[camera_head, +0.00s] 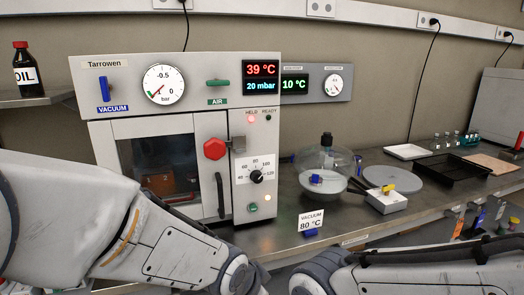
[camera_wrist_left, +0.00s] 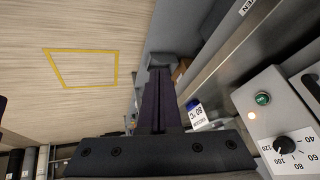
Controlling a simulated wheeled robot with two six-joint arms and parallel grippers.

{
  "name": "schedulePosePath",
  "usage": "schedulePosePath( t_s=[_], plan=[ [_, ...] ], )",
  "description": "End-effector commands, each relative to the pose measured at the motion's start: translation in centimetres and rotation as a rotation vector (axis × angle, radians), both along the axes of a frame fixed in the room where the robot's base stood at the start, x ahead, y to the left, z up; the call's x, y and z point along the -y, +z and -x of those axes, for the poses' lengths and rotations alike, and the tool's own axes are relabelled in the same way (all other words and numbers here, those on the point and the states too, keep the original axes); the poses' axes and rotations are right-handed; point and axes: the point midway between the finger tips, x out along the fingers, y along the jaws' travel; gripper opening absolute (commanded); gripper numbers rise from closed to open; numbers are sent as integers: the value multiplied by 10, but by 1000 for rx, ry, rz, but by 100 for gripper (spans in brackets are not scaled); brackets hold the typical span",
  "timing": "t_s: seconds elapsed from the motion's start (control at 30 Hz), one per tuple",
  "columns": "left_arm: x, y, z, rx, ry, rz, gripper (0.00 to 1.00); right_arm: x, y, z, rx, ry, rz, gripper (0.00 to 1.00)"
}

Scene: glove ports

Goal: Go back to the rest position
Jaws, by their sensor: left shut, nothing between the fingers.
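My left arm crosses the lower left of the head view, in front of the vacuum oven (camera_head: 210,125). Its gripper does not show clearly there. In the left wrist view my left gripper (camera_wrist_left: 160,74) is shut and empty, its dark fingers together. It is apart from the oven's control panel (camera_wrist_left: 265,118), at the right of that view. The oven door (camera_head: 155,150) looks shut, with a red knob (camera_head: 214,149) and a black handle (camera_head: 220,196). My right arm lies along the lower right of the head view; its gripper is out of frame.
The bench holds a glass desiccator (camera_head: 325,175), a grey disc (camera_head: 393,183), a black tray (camera_head: 450,175) and a white tray (camera_head: 407,152). A "VACUUM 80 °C" card (camera_head: 311,220) stands at the front edge. A yellow floor outline (camera_wrist_left: 83,85) encloses clear floor.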

Motion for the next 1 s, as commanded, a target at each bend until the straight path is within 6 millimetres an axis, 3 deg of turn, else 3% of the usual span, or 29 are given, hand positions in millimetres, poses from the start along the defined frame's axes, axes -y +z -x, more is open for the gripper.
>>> schedulePosePath(
  t_s=[0.03,0.1,0.4,0.83,1.0],
  plan=[
    [-3,3,26,-73,30,-3,0,0,0,0,0,0,0,100],
    [-10,4,58,-177,78,-17,0,0,0,0,0,0,0,100],
    [-46,16,174,-512,243,-114,0,0,0,0,0,0,0,100],
    [-47,128,174,-522,249,-121,0,0,113,0,0,0,0,100],
    [-47,157,174,-522,249,-121,0,0,142,0,0,0,0,100]
  ],
)
